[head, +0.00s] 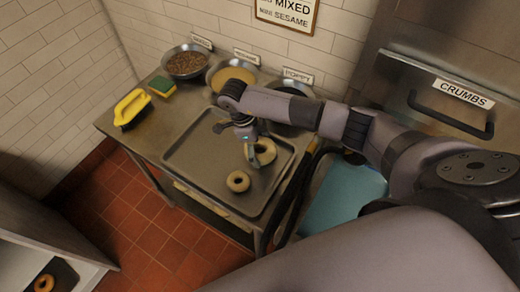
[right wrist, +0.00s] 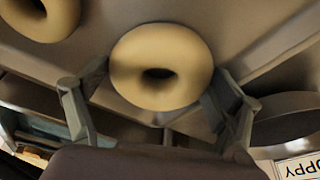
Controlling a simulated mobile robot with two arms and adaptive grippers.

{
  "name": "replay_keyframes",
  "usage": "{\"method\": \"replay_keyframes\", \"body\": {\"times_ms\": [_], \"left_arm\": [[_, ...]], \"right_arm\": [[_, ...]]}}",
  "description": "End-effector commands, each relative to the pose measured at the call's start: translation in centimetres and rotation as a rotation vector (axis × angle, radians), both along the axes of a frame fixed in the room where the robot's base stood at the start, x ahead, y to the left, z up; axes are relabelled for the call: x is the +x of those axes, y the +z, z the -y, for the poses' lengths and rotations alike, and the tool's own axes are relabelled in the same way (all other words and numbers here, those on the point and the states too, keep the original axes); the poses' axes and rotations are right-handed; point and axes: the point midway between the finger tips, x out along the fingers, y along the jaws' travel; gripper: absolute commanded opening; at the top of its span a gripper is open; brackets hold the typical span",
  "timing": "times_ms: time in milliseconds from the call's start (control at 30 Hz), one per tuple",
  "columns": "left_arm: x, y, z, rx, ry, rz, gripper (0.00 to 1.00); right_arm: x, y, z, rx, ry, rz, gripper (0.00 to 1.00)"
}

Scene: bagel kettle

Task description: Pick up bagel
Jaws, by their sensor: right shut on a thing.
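My right gripper (head: 251,150) is over the metal tray (head: 188,148) on the steel table, shut on a pale bagel (head: 268,152). In the right wrist view, this bagel (right wrist: 160,45) sits between the two fingers of the right gripper (right wrist: 155,100), one finger on each side. I cannot tell whether the bagel touches the tray. A second pale bagel (head: 238,188) lies on the tray nearer the front. It is also at the top left of the right wrist view (right wrist: 60,25). My left gripper is not in view.
Bowls line the table's back: brown topping (head: 186,64), yellow topping (head: 232,76) and one partly hidden by my arm. A blue surface (head: 342,198) is at right. Another bagel (head: 44,284) is at lower left.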

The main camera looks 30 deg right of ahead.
Motion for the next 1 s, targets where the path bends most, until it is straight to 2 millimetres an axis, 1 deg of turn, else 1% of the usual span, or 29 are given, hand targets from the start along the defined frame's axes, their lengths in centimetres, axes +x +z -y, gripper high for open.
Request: {"method": "replay_keyframes", "body": {"times_ms": [33,267,500,667,767,867,967,1000], "left_arm": [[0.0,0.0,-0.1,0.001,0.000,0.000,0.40],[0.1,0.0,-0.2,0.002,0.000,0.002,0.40],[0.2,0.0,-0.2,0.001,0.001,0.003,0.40],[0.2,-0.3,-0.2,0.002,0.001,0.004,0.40],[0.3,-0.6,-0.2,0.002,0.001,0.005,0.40],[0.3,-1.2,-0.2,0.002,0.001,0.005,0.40],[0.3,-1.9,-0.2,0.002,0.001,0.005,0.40],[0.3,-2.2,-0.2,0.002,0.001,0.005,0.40]], "right_arm": [[0.0,0.0,0.0,0.000,0.000,0.000,0.70],[0.0,0.0,0.0,0.000,-0.001,0.002,0.55],[0.1,0.1,0.0,0.000,-0.001,0.002,0.55],[0.2,0.9,0.0,0.001,0.000,0.004,0.55],[0.2,2.0,0.1,0.001,-0.001,0.006,0.55],[0.3,3.9,0.0,0.000,0.001,0.008,0.55],[0.2,6.2,0.1,0.000,0.002,0.008,0.55],[0.3,7.3,0.0,0.001,0.001,0.009,0.55]]}}
